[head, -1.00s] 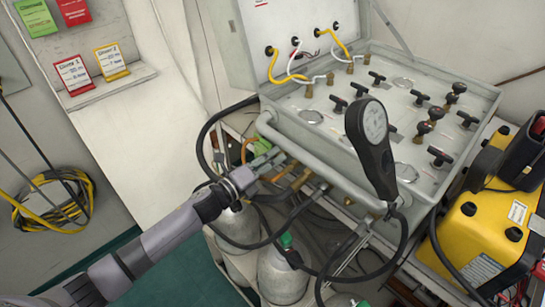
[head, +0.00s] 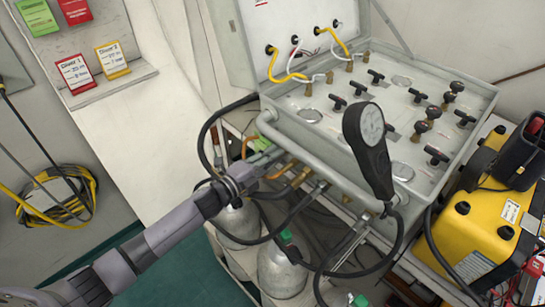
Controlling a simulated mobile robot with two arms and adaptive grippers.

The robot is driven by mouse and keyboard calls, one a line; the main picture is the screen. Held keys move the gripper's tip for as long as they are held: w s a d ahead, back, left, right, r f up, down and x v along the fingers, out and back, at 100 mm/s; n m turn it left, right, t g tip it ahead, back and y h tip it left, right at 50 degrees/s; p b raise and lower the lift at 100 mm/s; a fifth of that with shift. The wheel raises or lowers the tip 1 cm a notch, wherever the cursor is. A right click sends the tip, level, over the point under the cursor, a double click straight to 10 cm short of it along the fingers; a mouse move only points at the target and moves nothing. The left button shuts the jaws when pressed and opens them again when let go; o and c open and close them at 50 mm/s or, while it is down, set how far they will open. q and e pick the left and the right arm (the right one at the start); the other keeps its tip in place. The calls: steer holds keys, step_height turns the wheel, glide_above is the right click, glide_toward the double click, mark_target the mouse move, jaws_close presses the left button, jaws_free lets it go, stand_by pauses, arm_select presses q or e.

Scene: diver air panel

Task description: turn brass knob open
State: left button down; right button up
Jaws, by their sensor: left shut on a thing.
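The grey air panel (head: 340,160) stands open, with a pipe rail along its front. My left gripper (head: 270,162) reaches in from the left to the panel's front left edge, below the rail. Its fingers are closed at the brass parts there, on what appears to be the brass knob, which the fingers mostly hide. A brass fitting (head: 300,177) shows just right of the fingertips. How far the knob is turned cannot be seen. My right gripper is not in view.
A black handheld gauge (head: 370,145) stands up in front of the panel. Black hoses loop below, near grey cylinders (head: 282,272). A yellow case (head: 475,225) is at right. A coiled yellow hose (head: 60,195) hangs at left.

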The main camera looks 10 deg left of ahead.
arm_select(q)
steer(key=shift+w+a+r, duration=0.1)
steer(key=c, duration=1.7)
jaws_free()
steer(key=v, duration=1.2)
